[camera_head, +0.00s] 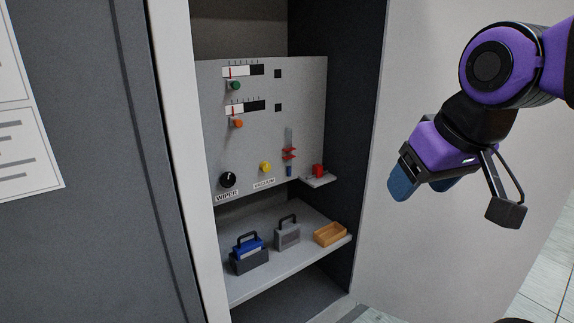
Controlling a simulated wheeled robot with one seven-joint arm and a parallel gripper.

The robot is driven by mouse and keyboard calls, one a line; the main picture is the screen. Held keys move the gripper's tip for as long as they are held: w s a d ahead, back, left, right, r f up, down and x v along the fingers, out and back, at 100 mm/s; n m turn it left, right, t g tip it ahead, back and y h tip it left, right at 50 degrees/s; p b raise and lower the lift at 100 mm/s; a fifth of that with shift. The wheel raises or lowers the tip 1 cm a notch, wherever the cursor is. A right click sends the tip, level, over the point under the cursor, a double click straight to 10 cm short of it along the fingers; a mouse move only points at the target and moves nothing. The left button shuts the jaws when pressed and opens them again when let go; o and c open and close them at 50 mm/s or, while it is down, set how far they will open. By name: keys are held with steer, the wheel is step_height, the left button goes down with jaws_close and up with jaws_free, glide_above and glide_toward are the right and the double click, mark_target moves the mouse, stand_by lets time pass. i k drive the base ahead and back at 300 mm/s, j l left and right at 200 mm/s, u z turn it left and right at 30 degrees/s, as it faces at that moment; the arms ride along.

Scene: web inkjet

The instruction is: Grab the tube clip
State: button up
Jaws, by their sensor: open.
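A small red piece (318,170) sits on a little grey ledge (320,181) at the right edge of the grey panel. Red brackets (289,154) hold a thin upright tube (289,136) with a blue lower end, just left of the ledge. I cannot tell for sure which red part is the tube clip. My gripper (424,188), with blue fingers, hangs in front of the white wall, well to the right of these parts. It is open, points down, and touches nothing.
The panel (262,140) carries a green, an orange, a yellow and a black knob. Below, a shelf (270,277) holds a blue-topped case (249,254), a grey handled block (287,233) and an orange tray (330,235). Cabinet side walls frame the recess.

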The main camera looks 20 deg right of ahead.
mark_target(317, 170)
steer(key=i+l+u, duration=0.1)
steer(key=i+l, duration=0.4)
steer(key=i, duration=0.15)
steer(key=i+l+u, duration=0.15)
steer(key=i+l, duration=0.35)
steer(key=i, duration=0.2)
